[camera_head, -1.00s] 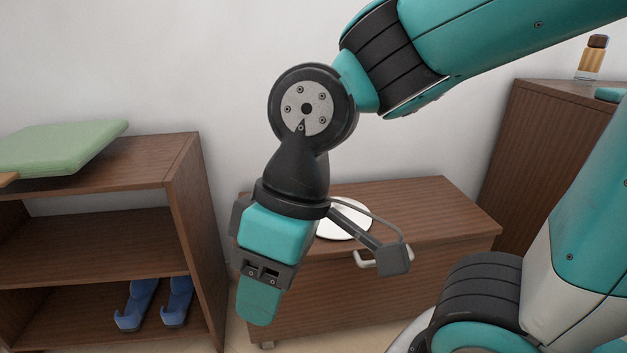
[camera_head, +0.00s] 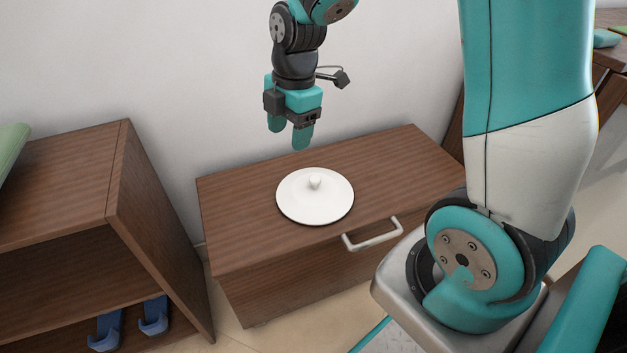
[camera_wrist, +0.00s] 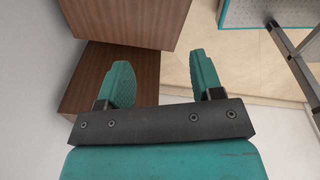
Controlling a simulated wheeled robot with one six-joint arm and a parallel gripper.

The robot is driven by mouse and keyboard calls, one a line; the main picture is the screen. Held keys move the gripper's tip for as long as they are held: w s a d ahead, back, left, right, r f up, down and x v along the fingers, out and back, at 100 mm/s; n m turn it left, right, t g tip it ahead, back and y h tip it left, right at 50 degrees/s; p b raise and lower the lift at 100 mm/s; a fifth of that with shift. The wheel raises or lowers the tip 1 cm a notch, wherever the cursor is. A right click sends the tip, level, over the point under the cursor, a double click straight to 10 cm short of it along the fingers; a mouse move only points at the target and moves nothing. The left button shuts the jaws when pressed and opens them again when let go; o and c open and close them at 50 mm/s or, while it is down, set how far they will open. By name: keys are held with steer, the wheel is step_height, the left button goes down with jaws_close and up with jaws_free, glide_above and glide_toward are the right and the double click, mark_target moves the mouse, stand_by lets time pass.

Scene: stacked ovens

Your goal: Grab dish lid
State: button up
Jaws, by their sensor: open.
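The dish lid (camera_head: 314,198) is a round white disc with a small knob (camera_head: 315,181) at its centre. It lies flat on top of the low brown wooden cabinet (camera_head: 236,224). My gripper (camera_head: 289,146) is above and just behind the lid in the head view, fingers pointing down, apart from it. In the wrist view my gripper (camera_wrist: 163,75) shows two teal fingers spread wide with nothing between them. The lid does not show in the wrist view.
The cabinet has a white drawer handle (camera_head: 373,235) at its front. A wooden shelf (camera_head: 70,180) stands to the left, with blue objects (camera_head: 152,316) low down. A white wall is behind. The cabinet top around the lid is clear.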

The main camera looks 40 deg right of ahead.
steer(key=w+d+f+n+h+p, duration=0.1)
steer(key=w+d+f+n+p, duration=0.15)
steer(key=d+n, duration=0.45)
steer(key=m+b, duration=0.1)
steer(key=b, duration=0.4)
glide_above(315, 177)
steer(key=shift+g, duration=0.3)
step_height(315, 177, down, 12)
steer(key=shift+s+a+f, duration=0.1)
steer(key=shift+a+f, duration=0.05)
steer(key=shift+f, duration=0.05)
step_height(315, 177, down, 6)
steer(key=b, duration=0.2)
steer(key=shift+r+b, duration=0.15)
steer(key=shift+b, duration=0.15)
steer(key=shift+r, duration=0.1)
jaws_close()
steer(key=shift+r, duration=0.1)
